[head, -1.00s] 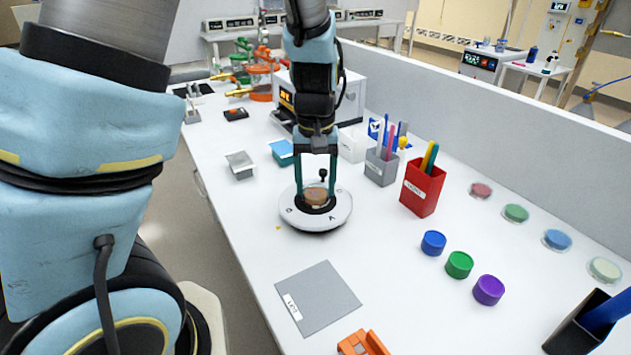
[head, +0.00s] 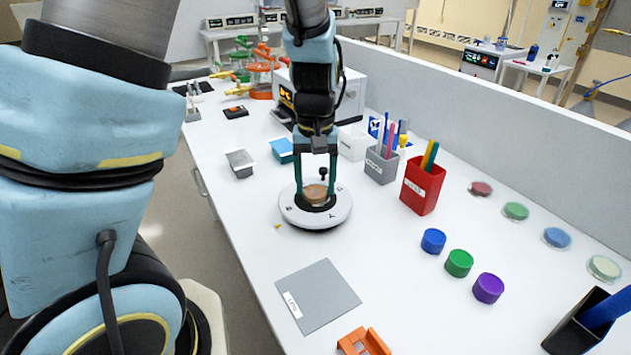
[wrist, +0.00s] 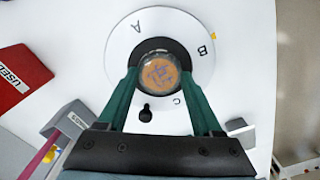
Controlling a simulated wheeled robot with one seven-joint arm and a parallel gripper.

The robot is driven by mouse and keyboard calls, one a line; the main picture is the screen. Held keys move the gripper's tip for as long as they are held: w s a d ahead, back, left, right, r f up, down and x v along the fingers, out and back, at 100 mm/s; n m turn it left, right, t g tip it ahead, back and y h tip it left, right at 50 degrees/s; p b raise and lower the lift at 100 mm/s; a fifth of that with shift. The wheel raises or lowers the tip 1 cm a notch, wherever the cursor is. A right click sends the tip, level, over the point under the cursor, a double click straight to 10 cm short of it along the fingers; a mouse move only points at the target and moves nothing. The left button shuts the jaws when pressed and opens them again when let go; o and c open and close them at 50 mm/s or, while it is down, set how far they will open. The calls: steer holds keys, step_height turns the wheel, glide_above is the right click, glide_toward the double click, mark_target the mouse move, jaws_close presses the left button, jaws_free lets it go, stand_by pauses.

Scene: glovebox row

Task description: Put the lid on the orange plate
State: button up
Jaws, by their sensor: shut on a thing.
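The orange plate (wrist: 160,72) is a round dish of orange-brown medium with purple streaks. It sits on the black centre of a white turntable (head: 336,214) marked A, B and C. My gripper (wrist: 161,80) is around it, pointing down, with one green finger on each side. The fingers are shut on what looks like the clear lid, right over the plate; its edge is hard to make out. In the head view the plate (head: 315,193) shows between the fingertips (head: 317,190). Whether the lid rests fully on the plate cannot be told.
A black knob (wrist: 145,113) stands on the turntable beside the plate. A bare grey labelled mat (head: 318,296) lies in front. A red bin (head: 421,186) and grey pen cup (head: 381,166) stand right. Blue, green and purple caps (head: 459,263) and several coloured dishes (head: 515,211) lie farther right.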

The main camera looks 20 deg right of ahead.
steer(key=o, duration=1.3)
steer(key=shift+o, duration=0.2)
steer(key=shift+r, duration=0.15)
step_height(320, 180, up, 10)
steer(key=r+b, duration=0.1)
steer(key=b, duration=0.1)
steer(key=a+f+n, duration=0.1)
steer(key=a+f, duration=0.2)
steer(key=a, duration=0.9)
steer(key=w+a+f+n+t, duration=0.1)
steer(key=a+f, duration=0.3)
steer(key=a, duration=0.9)
steer(key=shift+w+a+n+t+p, duration=0.15)
steer(key=shift+w+n+t+p, duration=0.15)
steer(key=shift+n, duration=0.2)
